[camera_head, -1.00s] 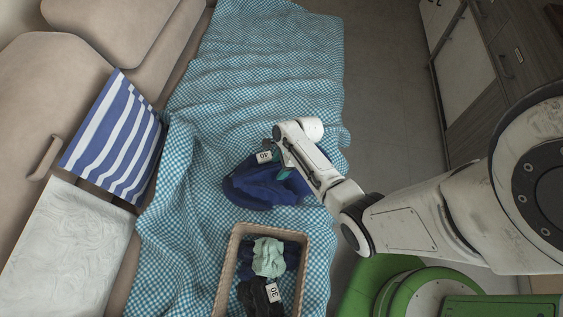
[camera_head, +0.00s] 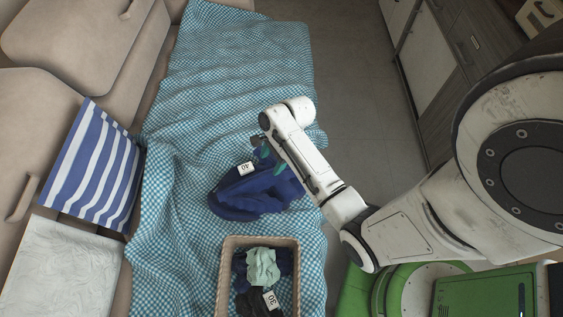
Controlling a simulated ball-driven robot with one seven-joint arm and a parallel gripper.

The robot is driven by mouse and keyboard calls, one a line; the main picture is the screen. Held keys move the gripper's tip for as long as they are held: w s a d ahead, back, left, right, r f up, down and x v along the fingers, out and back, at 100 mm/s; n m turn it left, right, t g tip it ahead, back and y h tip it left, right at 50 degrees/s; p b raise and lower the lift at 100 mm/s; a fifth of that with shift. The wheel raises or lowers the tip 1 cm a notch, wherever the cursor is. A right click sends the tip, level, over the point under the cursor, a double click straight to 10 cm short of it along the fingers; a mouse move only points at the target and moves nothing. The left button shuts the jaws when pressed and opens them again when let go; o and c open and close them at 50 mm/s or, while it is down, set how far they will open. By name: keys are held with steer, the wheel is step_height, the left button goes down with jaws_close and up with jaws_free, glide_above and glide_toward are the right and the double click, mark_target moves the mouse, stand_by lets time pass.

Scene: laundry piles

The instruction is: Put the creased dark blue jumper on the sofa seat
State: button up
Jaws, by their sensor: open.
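The creased dark blue jumper (camera_head: 247,198) lies in a heap on the blue-and-white checked cloth, with a small white tag marked 40 (camera_head: 246,168) at its top. My gripper (camera_head: 264,155) is open at the jumper's upper edge, close above it. My arm covers part of the jumper's right side, and I cannot tell whether the fingers touch the fabric. The beige sofa (camera_head: 40,115) runs along the left side. The checked cloth (camera_head: 240,60) spreads beside it.
A blue-and-white striped cushion (camera_head: 95,170) leans on the sofa, and a white textured cloth (camera_head: 65,265) lies below it. A woven basket (camera_head: 228,270) holds mint and dark garments, one with a tag marked 30. Wooden cabinets (camera_head: 440,80) stand right, beyond bare floor (camera_head: 350,60).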

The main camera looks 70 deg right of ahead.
steer(key=s+a+r+n+g+h, duration=0.1)
steer(key=s+a+r+n, duration=0.3)
steer(key=n, duration=0.8)
steer(key=s+a+r+n+h, duration=0.2)
steer(key=s+a+r+n, duration=0.3)
steer(key=a+n, duration=0.4)
steer(key=shift+s+r+n+g, duration=0.35)
steer(key=shift+r+n, duration=0.5)
steer(key=shift+n, duration=0.75)
steer(key=shift+w, duration=0.1)
